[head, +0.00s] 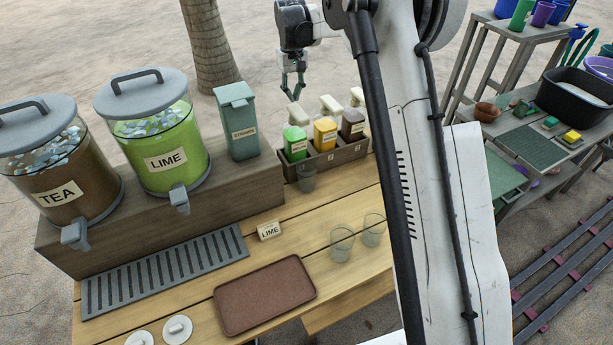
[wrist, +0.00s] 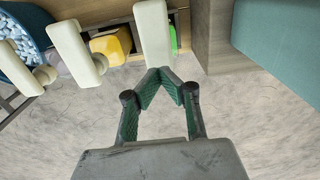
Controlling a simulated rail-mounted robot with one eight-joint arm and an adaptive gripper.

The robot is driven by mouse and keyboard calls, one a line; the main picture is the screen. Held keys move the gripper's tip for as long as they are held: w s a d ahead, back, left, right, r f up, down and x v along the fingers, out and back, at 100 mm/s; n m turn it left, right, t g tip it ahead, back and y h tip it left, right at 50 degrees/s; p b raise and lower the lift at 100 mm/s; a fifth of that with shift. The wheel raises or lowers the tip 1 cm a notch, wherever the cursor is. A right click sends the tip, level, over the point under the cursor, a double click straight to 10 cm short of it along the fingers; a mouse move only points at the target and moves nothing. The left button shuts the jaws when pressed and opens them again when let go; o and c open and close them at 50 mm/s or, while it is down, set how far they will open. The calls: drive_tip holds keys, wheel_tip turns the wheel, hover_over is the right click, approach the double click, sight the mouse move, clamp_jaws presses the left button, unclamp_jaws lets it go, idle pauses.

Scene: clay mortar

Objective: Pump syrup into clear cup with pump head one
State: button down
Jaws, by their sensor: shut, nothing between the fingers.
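A wooden rack (head: 335,164) holds green (head: 295,143), yellow (head: 325,134) and brown (head: 352,124) syrup bottles with cream pump heads. The green bottle's pump head (head: 298,114) is at the left; it also shows in the wrist view (wrist: 153,35). A clear cup (head: 306,180) stands in front of the green bottle, below its pump. My gripper (head: 293,95) is shut and empty, just above and behind the green bottle's pump head. In the wrist view its fingertips (wrist: 163,76) meet just below that pump head in the picture; contact cannot be told.
A grey-green lidded bin (head: 238,122) stands left of the rack, beside the lime dispenser (head: 158,140). Two clear cups (head: 342,244), a small lime sign (head: 269,230) and a brown tray (head: 264,294) are on the wooden table. My arm hides the table's right side.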

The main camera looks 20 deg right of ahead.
sight(294, 106)
drive_tip(key=shift+f, duration=0.25)
drive_tip(key=shift+f+b, duration=1.45)
drive_tip(key=shift+f, duration=0.45)
drive_tip(key=shift+r, duration=0.1)
drive_tip(key=shift+r+p, duration=0.7)
drive_tip(key=shift+r, duration=1.35)
drive_tip(key=shift+r+p, duration=1.1)
drive_tip(key=shift+r, duration=1.9)
drive_tip(key=shift+s+r, duration=0.1)
